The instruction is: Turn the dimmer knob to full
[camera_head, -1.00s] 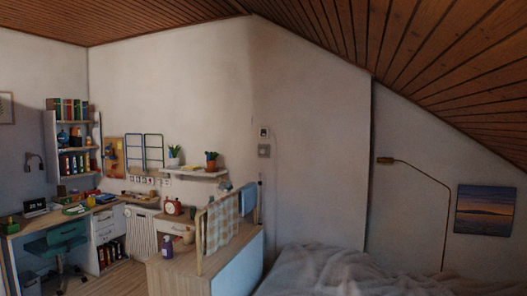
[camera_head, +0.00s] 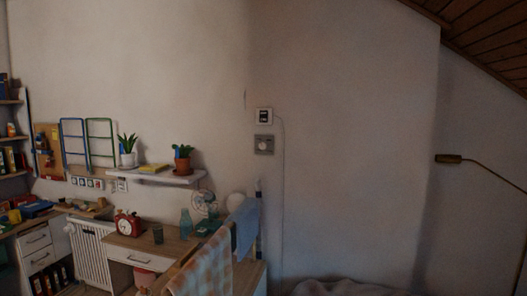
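The dimmer knob (camera_head: 263,144) is a small light round knob on a grey square plate on the wall, in the middle of the head view. Its turn setting is too small to read. A white wall unit with a dark display (camera_head: 264,116) sits just above it, and a thin cable runs down the wall to the right of both. Neither of my grippers shows in the view.
A drying rack with a checked cloth (camera_head: 205,264) and a blue towel (camera_head: 247,228) stands below and left of the knob. The bed (camera_head: 345,288) is at the bottom right. A shelf with plants (camera_head: 160,176) is left, and a brass lamp (camera_head: 449,159) is right.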

